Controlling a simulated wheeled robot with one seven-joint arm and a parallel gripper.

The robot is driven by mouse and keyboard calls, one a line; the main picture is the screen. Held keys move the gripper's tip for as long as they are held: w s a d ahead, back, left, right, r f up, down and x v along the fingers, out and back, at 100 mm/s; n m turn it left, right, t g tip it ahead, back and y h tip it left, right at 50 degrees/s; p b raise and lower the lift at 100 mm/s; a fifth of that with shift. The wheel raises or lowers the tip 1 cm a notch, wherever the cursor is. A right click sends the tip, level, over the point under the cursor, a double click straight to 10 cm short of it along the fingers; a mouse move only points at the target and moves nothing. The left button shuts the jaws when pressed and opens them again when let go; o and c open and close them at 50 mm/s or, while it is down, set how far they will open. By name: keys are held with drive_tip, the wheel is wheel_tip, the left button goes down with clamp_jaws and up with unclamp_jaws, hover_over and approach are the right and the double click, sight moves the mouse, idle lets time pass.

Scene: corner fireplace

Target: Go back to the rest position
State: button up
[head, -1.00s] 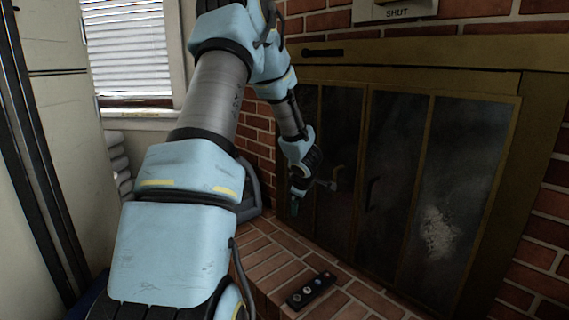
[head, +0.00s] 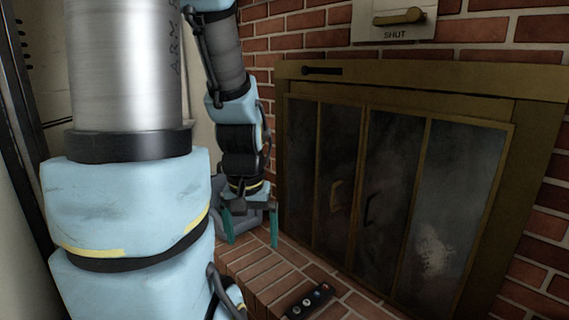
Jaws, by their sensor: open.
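My gripper (head: 250,228) hangs pointing down at the left of the fireplace in the head view. Its two teal fingers are spread apart and nothing shows between them. It is above the left part of the brick hearth (head: 262,272). It is apart from the fireplace doors (head: 385,195), whose dark glass panels sit in a brass frame and look closed. My arm covers much of the left side of the view.
A small black box with several knobs (head: 309,301) lies on the hearth. Above the doors is a plate marked SHUT with a brass handle (head: 399,17). A grey object (head: 226,215) stands behind my gripper, partly hidden. Brick wall surrounds the fireplace.

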wheel_tip(320, 180, up, 26)
drive_tip(key=p, duration=2.4)
drive_tip(key=shift+r+p, duration=0.25)
drive_tip(key=shift+p, duration=0.1)
